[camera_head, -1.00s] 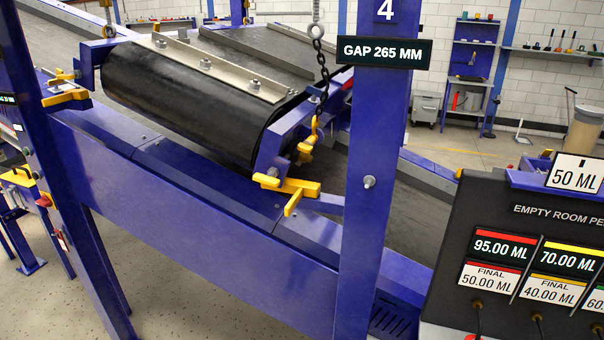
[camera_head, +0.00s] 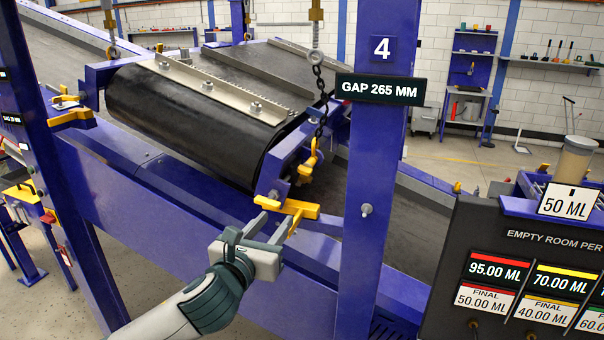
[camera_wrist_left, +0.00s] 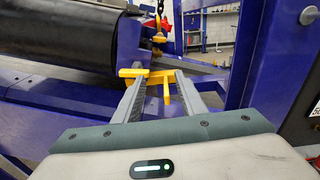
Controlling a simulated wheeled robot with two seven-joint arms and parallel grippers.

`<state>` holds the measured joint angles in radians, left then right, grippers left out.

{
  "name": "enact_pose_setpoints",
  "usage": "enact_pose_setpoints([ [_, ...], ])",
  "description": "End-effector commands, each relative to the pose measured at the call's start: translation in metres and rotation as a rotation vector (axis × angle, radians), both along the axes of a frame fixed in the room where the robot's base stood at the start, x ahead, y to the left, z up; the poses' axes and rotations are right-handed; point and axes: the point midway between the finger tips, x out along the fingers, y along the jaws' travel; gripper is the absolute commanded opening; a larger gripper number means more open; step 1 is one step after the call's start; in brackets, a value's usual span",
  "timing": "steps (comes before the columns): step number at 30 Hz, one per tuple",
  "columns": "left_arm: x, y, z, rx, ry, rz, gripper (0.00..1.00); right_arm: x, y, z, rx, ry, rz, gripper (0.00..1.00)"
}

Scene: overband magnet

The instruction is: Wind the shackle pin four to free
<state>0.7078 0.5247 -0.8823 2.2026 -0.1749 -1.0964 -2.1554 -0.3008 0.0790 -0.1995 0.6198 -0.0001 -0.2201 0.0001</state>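A yellow T-shaped handle (camera_head: 305,210) sits at the lower corner of the magnet frame beside post 4 (camera_head: 372,150). Above it a dark chain (camera_head: 319,90) runs down to a yellow shackle (camera_head: 308,165); I cannot tell which yellow part is the pin. My left gripper (camera_head: 280,221) is open just in front of the T-handle, with its fingertips close to it. In the left wrist view the handle's bar (camera_wrist_left: 135,72) lies across the fingertips (camera_wrist_left: 160,80) and its stem shows between the fingers. Contact cannot be told. My right gripper is not in view.
The black magnet drum (camera_head: 185,125) lies behind the blue side rail (camera_head: 185,215). Post 4 stands close to the right of my left gripper and carries a "GAP 265 MM" sign (camera_head: 380,89). A dark panel (camera_head: 500,240) with ML labels fills the lower right.

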Motion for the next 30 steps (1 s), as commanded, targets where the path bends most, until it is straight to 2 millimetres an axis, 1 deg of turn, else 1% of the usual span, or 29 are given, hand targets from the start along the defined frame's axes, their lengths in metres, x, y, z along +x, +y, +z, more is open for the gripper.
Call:
enact_pose_setpoints([
  [1,0.003,0.0,0.01,0.052,-0.036,-0.008,0.38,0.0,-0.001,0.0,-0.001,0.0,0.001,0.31],
  [3,0.006,-0.001,0.021,0.117,-0.077,-0.018,0.38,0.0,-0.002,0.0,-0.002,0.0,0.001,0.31],
  [7,0.01,-0.003,0.032,0.2,-0.128,-0.027,0.38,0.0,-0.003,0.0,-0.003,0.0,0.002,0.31],
  [23,0.014,-0.004,0.035,0.22,-0.139,-0.029,0.38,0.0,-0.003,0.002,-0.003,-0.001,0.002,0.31],
  [26,0.02,-0.006,0.036,0.219,-0.138,-0.029,0.38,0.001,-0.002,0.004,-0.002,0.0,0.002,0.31],
  [30,0.033,-0.01,0.036,0.22,-0.137,-0.029,0.38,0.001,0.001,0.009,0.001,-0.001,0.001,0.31],
])
